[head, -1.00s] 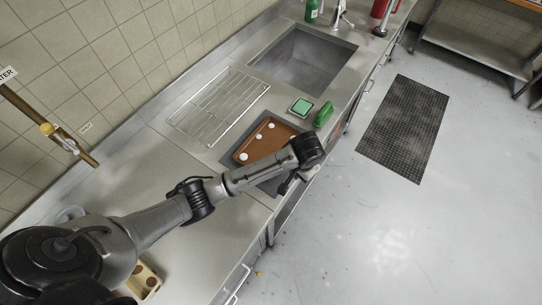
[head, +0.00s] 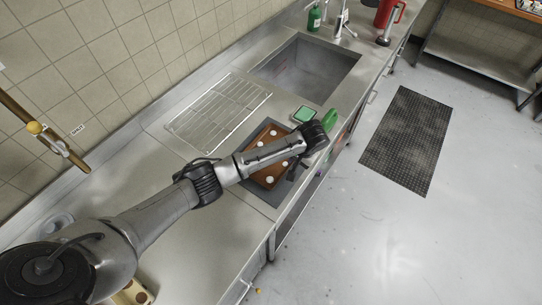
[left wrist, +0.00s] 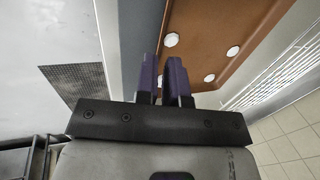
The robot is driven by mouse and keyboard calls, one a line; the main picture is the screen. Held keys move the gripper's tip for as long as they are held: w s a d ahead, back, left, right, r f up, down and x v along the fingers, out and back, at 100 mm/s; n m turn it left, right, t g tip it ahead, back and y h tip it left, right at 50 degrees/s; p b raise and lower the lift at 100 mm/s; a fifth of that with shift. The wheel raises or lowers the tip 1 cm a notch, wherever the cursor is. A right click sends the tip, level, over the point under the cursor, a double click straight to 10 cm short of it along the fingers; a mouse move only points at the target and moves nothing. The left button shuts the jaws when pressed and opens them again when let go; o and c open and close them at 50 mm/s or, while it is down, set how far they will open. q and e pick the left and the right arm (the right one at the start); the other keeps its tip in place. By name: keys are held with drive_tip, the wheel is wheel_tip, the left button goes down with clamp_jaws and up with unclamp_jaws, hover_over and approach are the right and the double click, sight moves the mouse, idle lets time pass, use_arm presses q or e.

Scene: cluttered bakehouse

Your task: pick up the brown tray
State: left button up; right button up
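The brown tray (head: 251,155) lies in a dark grey recess of the steel counter, between the wire rack and the counter's front edge. It carries several small white round pieces and is partly hidden under my left forearm. In the left wrist view the tray (left wrist: 205,43) fills the upper middle. My left gripper (head: 293,172) is at the tray's front side. In the left wrist view its two purple fingers (left wrist: 163,65) are close together, one on each side of the tray's rim, and look shut on it. My right gripper is not in view.
A green object (head: 330,119) and a green-topped square item (head: 304,114) stand beside the tray, close to my left wrist. The wire rack (head: 217,112) lies behind it, the sink (head: 308,70) beyond. A dark floor mat (head: 407,140) lies on the open floor.

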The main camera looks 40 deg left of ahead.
sight(289, 167)
use_arm(q)
drive_tip(key=shift+x, duration=2.9)
drive_tip(key=shift+s, duration=0.15)
clamp_jaws()
drive_tip(key=shift+r, duration=0.15)
